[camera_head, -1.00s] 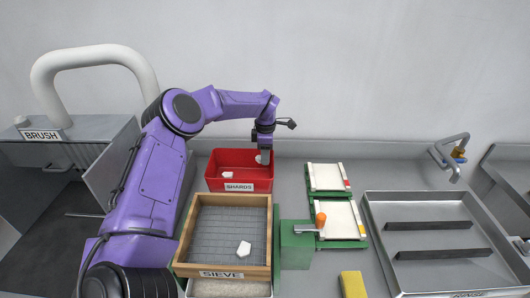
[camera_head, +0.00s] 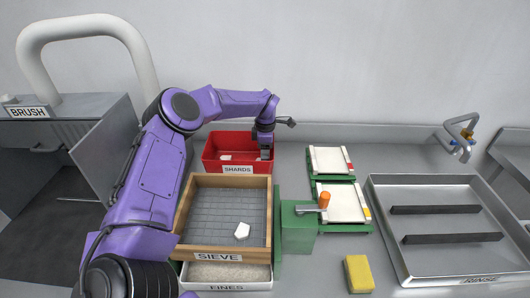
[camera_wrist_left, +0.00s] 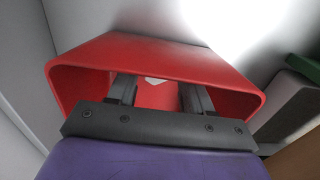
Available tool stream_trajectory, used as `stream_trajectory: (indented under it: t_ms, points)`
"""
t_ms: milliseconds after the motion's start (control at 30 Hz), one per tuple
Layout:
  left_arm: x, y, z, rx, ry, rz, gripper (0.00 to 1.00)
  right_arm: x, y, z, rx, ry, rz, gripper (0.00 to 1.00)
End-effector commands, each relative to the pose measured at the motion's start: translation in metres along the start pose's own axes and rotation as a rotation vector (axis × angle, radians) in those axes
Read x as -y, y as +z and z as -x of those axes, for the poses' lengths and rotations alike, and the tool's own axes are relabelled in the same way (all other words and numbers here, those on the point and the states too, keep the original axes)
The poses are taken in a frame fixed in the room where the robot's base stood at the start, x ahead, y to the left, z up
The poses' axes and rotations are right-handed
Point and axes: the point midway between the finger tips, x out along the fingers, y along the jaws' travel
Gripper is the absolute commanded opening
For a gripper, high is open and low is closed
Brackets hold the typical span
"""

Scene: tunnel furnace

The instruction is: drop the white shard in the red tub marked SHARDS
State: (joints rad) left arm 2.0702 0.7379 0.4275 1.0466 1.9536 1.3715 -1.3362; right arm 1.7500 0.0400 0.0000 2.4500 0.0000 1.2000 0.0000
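The red tub (camera_head: 209,154) marked SHARDS stands on the bench behind the sieve. A white shard (camera_head: 225,157) lies inside it at the left. My left gripper (camera_head: 265,154) reaches down into the tub's right side; its tips are partly hidden in the head view. In the left wrist view its two fingers (camera_wrist_left: 158,95) stand apart inside the tub (camera_wrist_left: 240,80), with nothing touching both. A white piece (camera_wrist_left: 156,79) shows partly beyond them, apart from the fingers. Another white shard (camera_head: 242,230) lies on the sieve mesh. My right gripper is out of view.
The wooden-framed sieve (camera_head: 183,207) sits over a FINES tray (camera_head: 228,286). To the right are a green block with an orange-knobbed handle (camera_head: 299,232), white slabs on green frames (camera_head: 330,160), a yellow sponge (camera_head: 359,273) and the metal rinse basin (camera_head: 379,215).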

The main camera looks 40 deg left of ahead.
Motion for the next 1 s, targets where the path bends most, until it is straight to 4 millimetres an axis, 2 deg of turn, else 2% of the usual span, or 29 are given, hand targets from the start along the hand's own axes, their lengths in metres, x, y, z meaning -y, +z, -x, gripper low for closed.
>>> stream_trajectory:
  t_ms: [367,467,733,867,1000]
  points:
    - [-0.001,0.0,0.005,0.002,0.002,0.0,0.62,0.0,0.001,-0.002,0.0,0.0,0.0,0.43]
    - [-0.001,0.001,0.021,0.004,0.003,0.0,0.62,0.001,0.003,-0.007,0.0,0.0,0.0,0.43]
    - [-0.001,0.0,0.084,0.002,0.002,0.001,0.62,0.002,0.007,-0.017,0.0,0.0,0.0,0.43]
    - [0.0,0.0,0.1,0.0,0.0,0.001,0.62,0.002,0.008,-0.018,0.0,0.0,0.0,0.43]
    - [0.0,0.0,0.106,0.0,0.0,0.0,0.62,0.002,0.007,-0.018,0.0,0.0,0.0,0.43]
